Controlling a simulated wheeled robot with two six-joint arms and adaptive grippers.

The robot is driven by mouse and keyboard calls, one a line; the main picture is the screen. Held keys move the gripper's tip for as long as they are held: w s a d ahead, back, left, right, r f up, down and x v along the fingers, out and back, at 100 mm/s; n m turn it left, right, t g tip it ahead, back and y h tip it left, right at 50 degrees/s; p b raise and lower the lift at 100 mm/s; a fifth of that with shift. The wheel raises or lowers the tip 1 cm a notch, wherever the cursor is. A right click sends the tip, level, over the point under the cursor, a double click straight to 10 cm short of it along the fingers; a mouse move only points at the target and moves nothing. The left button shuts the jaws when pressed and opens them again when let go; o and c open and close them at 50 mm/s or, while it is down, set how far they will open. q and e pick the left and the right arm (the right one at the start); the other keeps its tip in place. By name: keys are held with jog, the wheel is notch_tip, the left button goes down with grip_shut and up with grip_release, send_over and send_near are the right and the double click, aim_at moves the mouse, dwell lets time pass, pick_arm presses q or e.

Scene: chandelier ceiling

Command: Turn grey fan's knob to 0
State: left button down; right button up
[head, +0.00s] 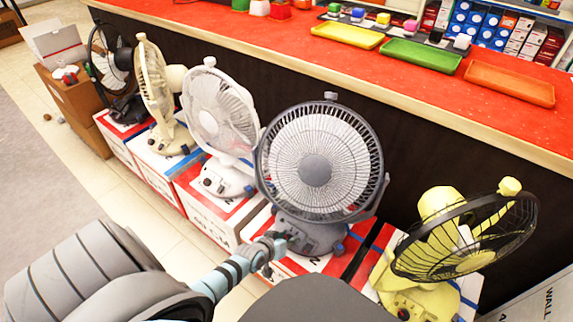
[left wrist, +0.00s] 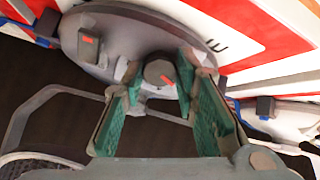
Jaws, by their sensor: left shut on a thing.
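The grey fan (head: 316,165) stands on a red and white box in the middle of the head view, with its round grille facing me. Its base (head: 318,237) is low at the front, partly behind my left gripper. My left gripper (head: 280,241) reaches the left part of that base. In the left wrist view, the grey knob (left wrist: 160,72) with a red mark sits between the two green-padded fingers. My left gripper is shut on this knob. A second grey control (left wrist: 89,42) with a red mark is beside it on the base. My right gripper is not in view.
A white fan (head: 220,115), a cream fan (head: 158,95) and a black fan (head: 112,65) stand to the left on boxes. A yellow fan (head: 440,245) stands close on the right. A red-topped counter (head: 400,85) with trays runs behind.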

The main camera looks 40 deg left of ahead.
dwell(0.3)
pick_arm(q)
jog(key=c, duration=1.3)
grip_release()
jog(key=v, duration=1.2)
